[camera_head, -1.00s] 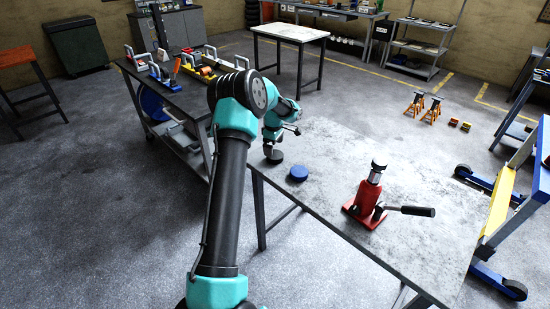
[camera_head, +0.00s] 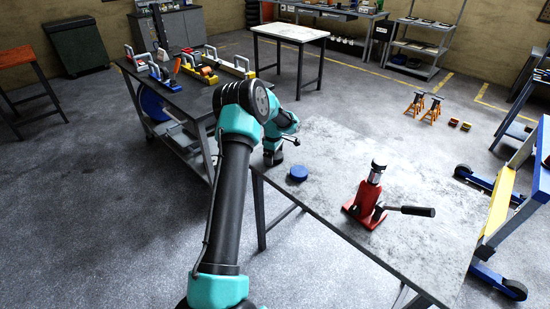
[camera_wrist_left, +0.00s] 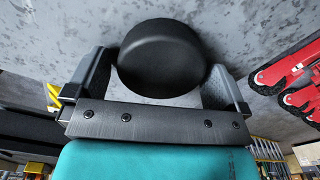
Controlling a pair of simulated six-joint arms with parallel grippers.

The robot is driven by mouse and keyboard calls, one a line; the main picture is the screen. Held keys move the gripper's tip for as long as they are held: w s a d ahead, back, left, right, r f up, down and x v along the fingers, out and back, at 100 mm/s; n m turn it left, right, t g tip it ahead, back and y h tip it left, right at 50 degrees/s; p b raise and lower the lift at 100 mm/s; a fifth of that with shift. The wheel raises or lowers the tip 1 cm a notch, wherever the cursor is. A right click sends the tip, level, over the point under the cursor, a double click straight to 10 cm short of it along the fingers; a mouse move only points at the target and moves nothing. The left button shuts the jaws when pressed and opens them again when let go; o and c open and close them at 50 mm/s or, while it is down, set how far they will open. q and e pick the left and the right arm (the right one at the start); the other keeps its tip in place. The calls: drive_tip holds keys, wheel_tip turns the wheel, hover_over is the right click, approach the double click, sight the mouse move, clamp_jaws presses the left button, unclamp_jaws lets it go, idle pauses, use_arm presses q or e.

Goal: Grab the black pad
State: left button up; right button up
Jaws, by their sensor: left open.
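The black pad (camera_wrist_left: 160,58) is a round, thick disc in the left wrist view. It lies on the grey tabletop (camera_head: 335,150), between the two fingers of my left gripper (camera_wrist_left: 160,75). The fingers stand open on either side of it; I cannot tell whether either touches it. In the head view my left gripper (camera_head: 273,158) is low over the table's far left corner and hides the pad. My right gripper is not in view.
A blue disc (camera_head: 298,173) lies on the table just right of my left gripper. A red bottle jack (camera_head: 367,200) with a black-gripped handle stands further right. A darker cart (camera_head: 190,95) with tools stands to the left.

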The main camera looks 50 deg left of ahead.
use_arm(q)
drive_tip(key=c, duration=1)
drive_tip(key=shift+r, duration=0.2)
drive_tip(key=shift+r, duration=0.65)
wheel_tip(320, 180, up, 2)
drive_tip(key=shift+r, duration=0.1)
drive_tip(key=s+d, duration=0.3)
drive_tip(key=d, duration=0.1)
drive_tip(key=s+d, duration=0.4)
drive_tip(key=s+d+r, duration=0.1)
drive_tip(key=s+d, duration=0.2)
drive_tip(key=d, duration=0.1)
drive_tip(key=shift+s, duration=0.25)
